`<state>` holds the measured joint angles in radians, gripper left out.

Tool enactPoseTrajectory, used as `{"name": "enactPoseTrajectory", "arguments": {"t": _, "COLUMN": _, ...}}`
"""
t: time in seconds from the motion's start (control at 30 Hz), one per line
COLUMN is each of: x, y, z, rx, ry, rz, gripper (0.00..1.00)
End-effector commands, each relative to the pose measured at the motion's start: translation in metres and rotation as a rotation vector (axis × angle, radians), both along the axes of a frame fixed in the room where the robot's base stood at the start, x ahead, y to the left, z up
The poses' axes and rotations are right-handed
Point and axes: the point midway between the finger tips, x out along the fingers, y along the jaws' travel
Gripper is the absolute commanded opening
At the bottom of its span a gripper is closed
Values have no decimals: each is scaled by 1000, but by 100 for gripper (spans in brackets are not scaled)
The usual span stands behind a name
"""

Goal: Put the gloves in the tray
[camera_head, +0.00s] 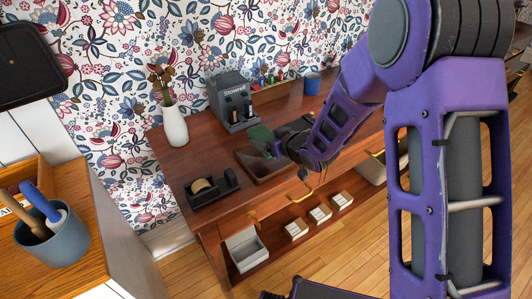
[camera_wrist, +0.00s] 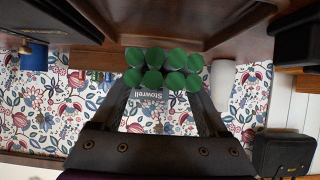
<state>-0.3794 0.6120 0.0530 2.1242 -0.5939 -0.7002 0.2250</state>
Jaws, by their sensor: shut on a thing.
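The green gloves (camera_head: 261,134) show beside my gripper (camera_head: 274,149) in the head view, at the brown tray (camera_head: 250,168) on the wooden desk. In the wrist view the gloves (camera_wrist: 160,68) appear as several rounded green ends between the fingertips of my gripper (camera_wrist: 163,88). My gripper is shut on them. The tray's brown wall (camera_wrist: 240,22) shows behind them in the wrist view. The gloves look to be over or just at the tray's back edge; their exact height cannot be told. My arm hides the tray's right part.
A black tape dispenser (camera_head: 213,188) stands left of the tray. Small boxes (camera_head: 320,213) and a grey bin (camera_head: 246,250) sit on the shelf below.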

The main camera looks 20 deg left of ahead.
Motion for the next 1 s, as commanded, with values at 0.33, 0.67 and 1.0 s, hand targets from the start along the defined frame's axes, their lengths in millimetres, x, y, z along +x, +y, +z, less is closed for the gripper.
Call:
{"name": "enactPoseTrajectory", "arguments": {"t": 0.33, "x": 0, "y": 1, "z": -38, "rx": 0, "ry": 1, "rz": 1, "gripper": 21}}
{"name": "enactPoseTrajectory", "arguments": {"t": 0.67, "x": 1, "y": 0, "z": -46, "rx": 1, "ry": -2, "rz": 0, "gripper": 21}}
{"name": "enactPoseTrajectory", "arguments": {"t": 1.0, "x": 0, "y": 0, "z": -49, "rx": 0, "ry": -2, "rz": 0, "gripper": 100}}
